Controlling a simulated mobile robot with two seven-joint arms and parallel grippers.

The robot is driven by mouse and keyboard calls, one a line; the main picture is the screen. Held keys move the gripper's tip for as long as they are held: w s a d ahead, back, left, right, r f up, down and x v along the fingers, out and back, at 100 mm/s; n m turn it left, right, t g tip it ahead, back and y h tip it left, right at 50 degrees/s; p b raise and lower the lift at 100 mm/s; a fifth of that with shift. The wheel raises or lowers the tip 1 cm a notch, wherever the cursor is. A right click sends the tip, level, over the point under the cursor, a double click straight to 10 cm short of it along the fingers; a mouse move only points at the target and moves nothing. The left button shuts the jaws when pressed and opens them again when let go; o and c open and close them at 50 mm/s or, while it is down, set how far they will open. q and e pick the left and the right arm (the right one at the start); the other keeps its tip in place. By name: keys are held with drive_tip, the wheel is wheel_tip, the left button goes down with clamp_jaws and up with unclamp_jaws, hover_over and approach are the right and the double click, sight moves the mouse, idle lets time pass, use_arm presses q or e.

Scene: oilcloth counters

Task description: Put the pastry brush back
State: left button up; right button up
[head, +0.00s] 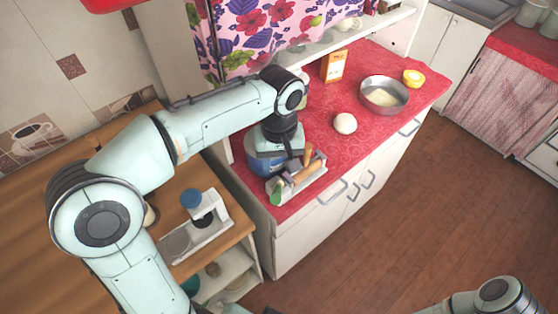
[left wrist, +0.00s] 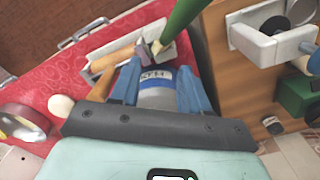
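My left gripper (head: 287,152) points down over the near end of the red counter. In the left wrist view its blue fingers (left wrist: 158,84) are apart, with a blue and white lettered container (left wrist: 157,96) showing between them. This blue container (head: 262,163) stands on the counter, partly hidden by the gripper. A pale tray (head: 292,189) beside it holds wooden-handled tools (head: 308,172) and a green-handled one (head: 276,193). A wooden handle (left wrist: 112,58) also shows in the left wrist view. I cannot tell which tool is the pastry brush. My right gripper is out of view.
A metal bowl (head: 384,95), a dough ball (head: 345,123), an orange carton (head: 334,66) and a yellow item (head: 413,78) stand further along the red counter. A white device with a blue knob (head: 196,222) is on the wooden counter (head: 178,182). The counter's middle is clear.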

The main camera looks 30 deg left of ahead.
use_arm(q)
drive_tip(key=shift+r, duration=0.1)
wheel_tip(320, 180, up, 12)
drive_tip(key=p, duration=0.3)
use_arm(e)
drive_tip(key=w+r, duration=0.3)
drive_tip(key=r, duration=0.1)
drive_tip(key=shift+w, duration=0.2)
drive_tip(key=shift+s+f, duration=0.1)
